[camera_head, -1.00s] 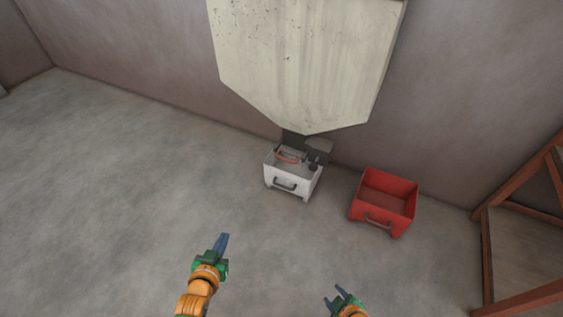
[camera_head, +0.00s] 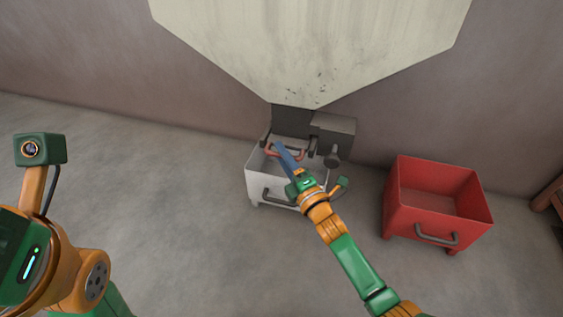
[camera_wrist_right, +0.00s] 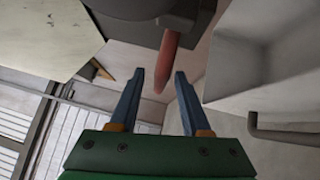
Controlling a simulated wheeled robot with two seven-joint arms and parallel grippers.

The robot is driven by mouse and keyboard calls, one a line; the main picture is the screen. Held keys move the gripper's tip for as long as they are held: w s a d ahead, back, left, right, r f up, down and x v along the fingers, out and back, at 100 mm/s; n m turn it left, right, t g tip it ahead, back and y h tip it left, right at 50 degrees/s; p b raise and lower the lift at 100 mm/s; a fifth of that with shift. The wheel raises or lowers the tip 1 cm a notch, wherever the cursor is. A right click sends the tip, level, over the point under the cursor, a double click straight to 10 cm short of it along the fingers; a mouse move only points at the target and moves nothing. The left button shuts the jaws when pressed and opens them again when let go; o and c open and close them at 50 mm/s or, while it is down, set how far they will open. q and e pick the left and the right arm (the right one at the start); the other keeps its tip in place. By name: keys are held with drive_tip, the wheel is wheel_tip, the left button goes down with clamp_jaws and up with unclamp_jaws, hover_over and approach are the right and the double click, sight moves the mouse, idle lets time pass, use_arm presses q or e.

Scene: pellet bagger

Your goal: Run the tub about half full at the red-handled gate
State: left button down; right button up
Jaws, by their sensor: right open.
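The red handle (camera_head: 301,156) of the gate sits under the pale hopper (camera_head: 315,50), above the white tub (camera_head: 258,184). My right gripper (camera_head: 281,149) reaches over the tub to the handle and hides part of it. In the right wrist view, the red handle (camera_wrist_right: 169,55) comes down between the fingertips of the open gripper (camera_wrist_right: 159,74); I cannot tell whether they touch it. The tub stands on the floor below the gate, with a dark grip on its front. Its inside is partly hidden by my arm. My left gripper is out of view; only its arm shows at lower left.
A red bin (camera_head: 437,200), empty as far as I see, stands on the floor to the right of the tub. A dark grey box (camera_head: 333,130) juts out beside the gate. The wall is close behind. The floor to the left is clear.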

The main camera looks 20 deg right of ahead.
drive_tip(key=shift+w, duration=0.2)
drive_tip(key=shift+c, duration=0.3)
clamp_jaws()
drive_tip(key=shift+r, duration=0.1)
idle(0.9)
